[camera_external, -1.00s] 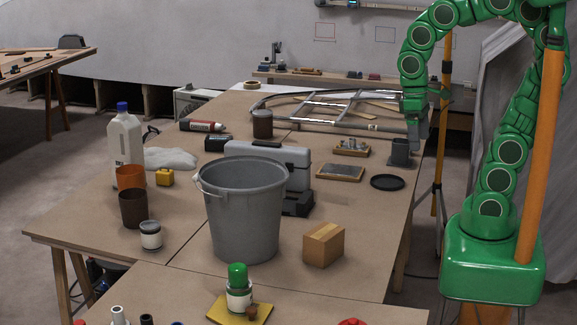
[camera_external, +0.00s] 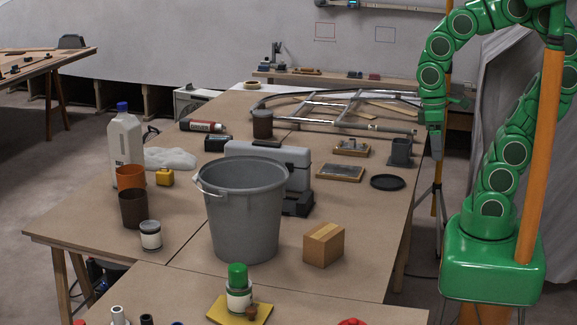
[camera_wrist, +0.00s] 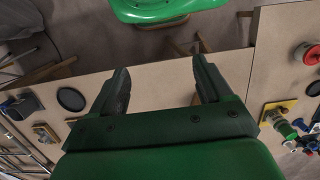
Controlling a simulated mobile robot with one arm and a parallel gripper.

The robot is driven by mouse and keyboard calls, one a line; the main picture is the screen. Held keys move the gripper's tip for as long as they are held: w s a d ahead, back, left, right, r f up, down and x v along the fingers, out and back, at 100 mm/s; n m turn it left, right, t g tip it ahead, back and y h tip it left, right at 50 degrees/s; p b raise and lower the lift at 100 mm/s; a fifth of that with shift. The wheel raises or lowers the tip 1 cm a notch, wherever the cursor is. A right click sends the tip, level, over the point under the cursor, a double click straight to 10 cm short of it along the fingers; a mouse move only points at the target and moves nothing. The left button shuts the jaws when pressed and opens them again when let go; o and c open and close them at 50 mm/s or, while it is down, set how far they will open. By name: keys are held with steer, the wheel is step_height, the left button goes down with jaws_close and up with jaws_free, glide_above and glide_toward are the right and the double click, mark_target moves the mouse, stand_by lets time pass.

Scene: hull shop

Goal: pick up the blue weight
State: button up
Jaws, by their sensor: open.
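I cannot make out the blue weight for certain. A small blue thing (camera_external: 178,323) is cut off by the bottom edge of the external view, and a small blue item (camera_wrist: 300,124) shows at the right of the wrist view. My gripper (camera_external: 437,157) hangs beside the table's right edge, to the right of the dark grey holder (camera_external: 400,152). In the wrist view my gripper (camera_wrist: 162,88) is open, with nothing between its fingers and the table edge below.
A grey bucket (camera_external: 242,215), a cardboard box (camera_external: 323,246) and a green-capped jar (camera_external: 238,290) on a yellow pad stand on the tables (camera_external: 330,280). A red spool (camera_wrist: 309,54) is at the wrist view's right. Bare tabletop lies right of the box.

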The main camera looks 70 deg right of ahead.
step_height(320, 180, up, 5)
steer(key=w+d+r+m+t+y, duration=0.15)
steer(key=w+m, duration=0.25)
steer(key=w, duration=0.4)
steer(key=w+d+r+m+t+y, duration=0.1)
steer(key=w+d+r+m+y, duration=0.15)
steer(key=w, duration=0.45)
steer(key=w+d+r+m+t+y, duration=0.1)
steer(key=w+d+r+m+y, duration=0.2)
steer(key=w, duration=0.5)
steer(key=w+d+m+t, duration=0.35)
steer(key=d+m, duration=0.25)
steer(key=d, duration=0.9)
steer(key=w+d+m+t, duration=0.3)
steer(key=w+d+m, duration=0.3)
steer(key=d, duration=0.8)
steer(key=s+d+f+m+t+h, duration=0.25)
steer(key=s+d+m, duration=0.4)
steer(key=d, duration=0.65)
steer(key=s+d+f+m+t+h, duration=0.1)
steer(key=s+d+f+m+h, duration=0.2)
steer(key=s+d, duration=0.8)
steer(key=s+d+f+m+t+h, duration=0.25)
steer(key=s+d+m, duration=0.35)
steer(key=d, duration=0.9)
steer(key=shift+g, duration=0.4)
steer(key=f, duration=2.9)
steer(key=shift+s, duration=0.35)
steer(key=shift+x, duration=3.9)
